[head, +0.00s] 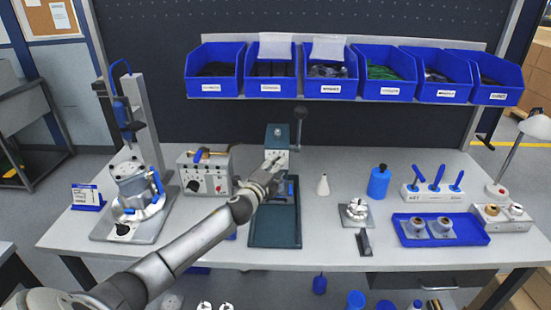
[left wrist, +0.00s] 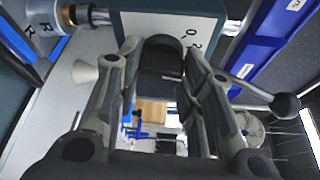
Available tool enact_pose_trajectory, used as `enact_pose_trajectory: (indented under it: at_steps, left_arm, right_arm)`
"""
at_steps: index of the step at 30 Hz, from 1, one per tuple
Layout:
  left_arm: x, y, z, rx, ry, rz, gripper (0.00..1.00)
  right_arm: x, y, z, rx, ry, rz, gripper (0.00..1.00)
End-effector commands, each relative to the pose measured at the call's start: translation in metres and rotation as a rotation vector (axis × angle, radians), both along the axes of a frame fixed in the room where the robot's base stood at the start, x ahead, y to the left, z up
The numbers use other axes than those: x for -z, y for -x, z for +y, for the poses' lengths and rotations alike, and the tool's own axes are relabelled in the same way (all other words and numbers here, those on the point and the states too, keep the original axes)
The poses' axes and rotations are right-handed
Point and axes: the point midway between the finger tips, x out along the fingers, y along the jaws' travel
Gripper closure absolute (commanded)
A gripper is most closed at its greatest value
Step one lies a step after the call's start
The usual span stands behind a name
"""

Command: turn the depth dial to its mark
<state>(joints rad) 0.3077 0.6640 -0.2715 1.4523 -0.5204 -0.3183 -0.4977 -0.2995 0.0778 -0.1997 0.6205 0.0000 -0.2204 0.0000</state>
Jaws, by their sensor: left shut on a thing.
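The depth dial (left wrist: 162,52) is a dark, rounded knob on the front of the teal press head (left wrist: 125,22). A pale scale plate (left wrist: 192,38) with dark figures lies behind it. My left gripper (left wrist: 163,62) has a finger on each side of the dial and is shut on it. In the head view my left gripper (head: 274,163) reaches the front of the press (head: 277,131) and hides the dial. I cannot make out the dial's pointer or the mark. My right gripper is not in view.
The press lever with its dark ball (left wrist: 286,106) sticks out close beside the fingers. Blue bins (head: 288,90) hang above.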

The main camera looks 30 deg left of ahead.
Motion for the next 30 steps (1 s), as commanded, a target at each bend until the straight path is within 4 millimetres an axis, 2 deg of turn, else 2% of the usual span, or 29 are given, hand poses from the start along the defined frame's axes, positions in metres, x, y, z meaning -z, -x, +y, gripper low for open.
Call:
enact_pose_trajectory:
  at_steps: [1, 7, 23, 24, 28, 30]
  left_arm:
    - [-0.0026, 0.0003, 0.0002, 0.0, -0.018, 0.014, 0.88]
    - [-0.0005, 0.0001, -0.0005, 0.001, -0.066, 0.042, 0.88]
    - [0.0017, 0.0001, -0.0004, 0.0, -0.082, 0.052, 0.88]
    - [0.0017, 0.0001, -0.0004, 0.0, -0.082, 0.052, 0.59]
    - [0.0014, 0.0001, -0.0003, 0.0, -0.081, 0.051, 0.43]
    - [0.001, 0.0, -0.0004, 0.0, -0.081, 0.051, 0.43]
  right_arm:
    - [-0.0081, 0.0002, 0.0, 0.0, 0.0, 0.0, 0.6]
    - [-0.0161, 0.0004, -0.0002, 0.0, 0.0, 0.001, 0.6]
    - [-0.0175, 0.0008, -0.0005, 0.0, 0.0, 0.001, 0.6]
    - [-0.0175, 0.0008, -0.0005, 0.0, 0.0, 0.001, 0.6]
    - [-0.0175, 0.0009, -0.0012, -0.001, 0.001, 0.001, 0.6]
    - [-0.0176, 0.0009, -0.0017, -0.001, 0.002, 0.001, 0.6]
